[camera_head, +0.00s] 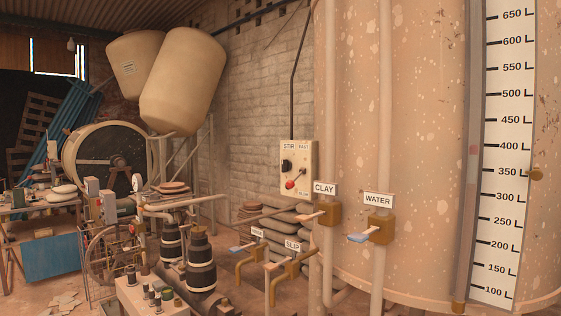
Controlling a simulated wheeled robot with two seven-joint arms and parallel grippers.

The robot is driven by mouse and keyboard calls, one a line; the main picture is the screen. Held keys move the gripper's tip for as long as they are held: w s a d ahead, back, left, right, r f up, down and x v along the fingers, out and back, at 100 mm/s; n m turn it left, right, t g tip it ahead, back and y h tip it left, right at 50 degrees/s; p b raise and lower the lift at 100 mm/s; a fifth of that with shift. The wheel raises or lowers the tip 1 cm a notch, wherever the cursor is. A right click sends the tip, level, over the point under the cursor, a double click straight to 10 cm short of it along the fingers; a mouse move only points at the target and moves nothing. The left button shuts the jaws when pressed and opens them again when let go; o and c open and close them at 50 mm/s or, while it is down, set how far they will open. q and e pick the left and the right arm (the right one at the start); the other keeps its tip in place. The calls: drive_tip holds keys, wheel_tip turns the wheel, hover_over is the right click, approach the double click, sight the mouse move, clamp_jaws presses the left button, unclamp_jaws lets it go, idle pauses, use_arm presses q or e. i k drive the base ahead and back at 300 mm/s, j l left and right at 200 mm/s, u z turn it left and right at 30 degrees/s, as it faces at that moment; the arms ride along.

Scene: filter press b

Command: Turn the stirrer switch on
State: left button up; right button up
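A cream control box (299,168) labelled STIR hangs beside the large tank, on a conduit that runs up the brick wall. On it, a black switch (287,165) sits at the left under the STIR label. A red knob on a lever (291,184) sits lower, between the marks FAST and what looks like SLOW. The position of the black switch is too small to tell. Neither of my grippers shows in the head view.
A large speckled tank (430,150) with a litre scale (505,150) fills the right.

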sight(286, 164)
drive_tip(key=i+j, duration=0.25)
drive_tip(key=i+j+z, duration=0.1)
drive_tip(key=i+j, duration=0.15)
drive_tip(key=j, duration=0.2)
drive_tip(key=i+j, duration=0.25)
drive_tip(key=j, duration=0.15)
drive_tip(key=i+j+z, duration=0.1)
drive_tip(key=j, duration=0.25)
drive_tip(key=i+j, duration=0.35)
drive_tip(key=i+j+z, duration=0.1)
drive_tip(key=j, duration=0.35)
drive_tip(key=i, duration=0.1)
